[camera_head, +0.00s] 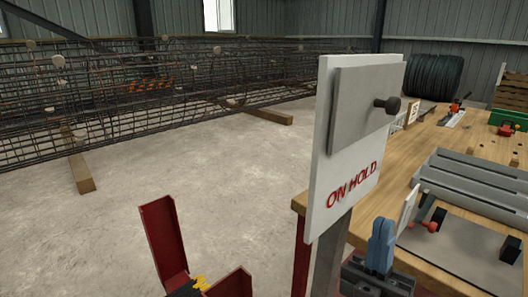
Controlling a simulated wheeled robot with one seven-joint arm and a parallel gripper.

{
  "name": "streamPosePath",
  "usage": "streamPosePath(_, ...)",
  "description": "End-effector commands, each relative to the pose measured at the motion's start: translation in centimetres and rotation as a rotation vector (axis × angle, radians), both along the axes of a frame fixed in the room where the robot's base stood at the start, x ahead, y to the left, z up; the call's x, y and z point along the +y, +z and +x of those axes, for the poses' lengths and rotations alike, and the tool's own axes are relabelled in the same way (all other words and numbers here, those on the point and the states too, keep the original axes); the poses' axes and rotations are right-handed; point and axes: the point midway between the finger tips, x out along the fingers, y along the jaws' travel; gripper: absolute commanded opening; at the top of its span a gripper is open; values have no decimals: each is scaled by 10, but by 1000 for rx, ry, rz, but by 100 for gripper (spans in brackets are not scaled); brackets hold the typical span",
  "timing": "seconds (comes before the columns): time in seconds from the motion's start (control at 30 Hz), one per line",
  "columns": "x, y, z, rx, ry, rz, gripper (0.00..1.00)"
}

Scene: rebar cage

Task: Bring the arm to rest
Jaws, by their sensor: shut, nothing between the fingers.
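I cannot make out my arm or my gripper in the head view. The rebar cage (180,85) lies along the back left, a long mesh of dark bars with pale round pieces on it. It rests on timber beams (80,172) on the floor. A white sign board (325,175) with red "ON HOLD" lettering stands close in front, on a grey post (327,262).
A wooden workbench (384,196) fills the right, with grey channels (470,185) and a blue-topped tool (381,246) at its near end. Red upright panels (165,240) stand at the bottom. A dark coil (433,78) is behind. The concrete floor (225,165) is clear in the middle.

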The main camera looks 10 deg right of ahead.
Motion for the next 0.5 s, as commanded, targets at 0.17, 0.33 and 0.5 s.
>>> streamPosePath(0.17,5,-18,-21,127,74,37,0)
streamPosePath(0.33,9,-45,-58,339,197,115,0)
streamPosePath(0.5,13,-67,-99,553,312,216,0)
